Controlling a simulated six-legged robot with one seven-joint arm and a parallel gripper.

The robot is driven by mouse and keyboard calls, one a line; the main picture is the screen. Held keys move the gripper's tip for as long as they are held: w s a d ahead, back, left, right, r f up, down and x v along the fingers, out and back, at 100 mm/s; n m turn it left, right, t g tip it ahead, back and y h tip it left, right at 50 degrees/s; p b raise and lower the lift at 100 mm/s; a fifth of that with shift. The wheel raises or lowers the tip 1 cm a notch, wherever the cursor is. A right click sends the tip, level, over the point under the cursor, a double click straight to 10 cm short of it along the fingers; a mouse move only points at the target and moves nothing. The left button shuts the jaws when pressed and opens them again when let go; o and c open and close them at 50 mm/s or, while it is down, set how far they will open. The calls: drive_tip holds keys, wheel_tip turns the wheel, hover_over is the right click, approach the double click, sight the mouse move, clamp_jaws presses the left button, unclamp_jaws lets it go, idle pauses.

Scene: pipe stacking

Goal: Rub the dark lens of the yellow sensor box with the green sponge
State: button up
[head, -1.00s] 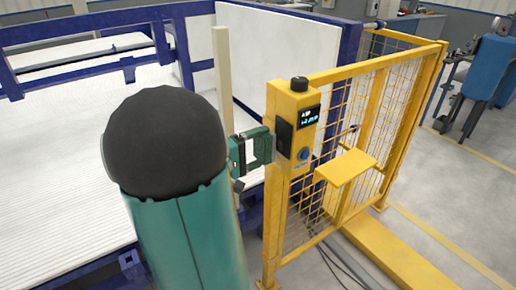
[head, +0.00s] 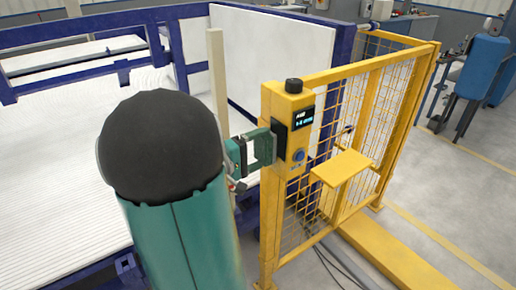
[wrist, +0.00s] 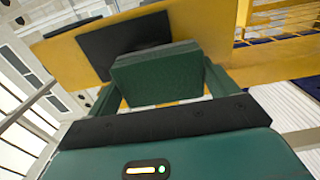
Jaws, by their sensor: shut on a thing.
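The yellow sensor box (head: 298,108) stands on a yellow post with a black knob on top and a small lit display. Its dark lens (head: 279,138) is on the left-hand face; the wrist view also shows the lens (wrist: 122,42) as a dark panel. My gripper (wrist: 160,88) is shut on the green sponge (wrist: 155,80), held between its two fingers. In the head view my gripper (head: 264,147) reaches the lens. The sponge overlaps the lens's lower right part in the wrist view and appears against it; exact contact cannot be told.
A yellow mesh fence (head: 350,120) and a small yellow shelf (head: 343,167) stand right of the box. A blue-framed bed with a white ribbed surface (head: 50,190) lies to the left. A pale upright post (head: 217,85) stands behind my gripper.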

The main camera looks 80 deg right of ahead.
sight(278, 150)
drive_tip(key=shift+s+a, duration=1.2)
drive_tip(key=shift+s, duration=0.05)
drive_tip(key=shift+d, duration=0.1)
drive_tip(key=shift+w+d, duration=0.9)
drive_tip(key=shift+d, duration=0.1)
drive_tip(key=shift+w+d, duration=0.35)
drive_tip(key=shift+d, duration=0.05)
drive_tip(key=shift+c, duration=0.3)
drive_tip(key=shift+d, duration=0.1)
drive_tip(key=shift+c, duration=0.9)
drive_tip(key=shift+v, duration=3.1)
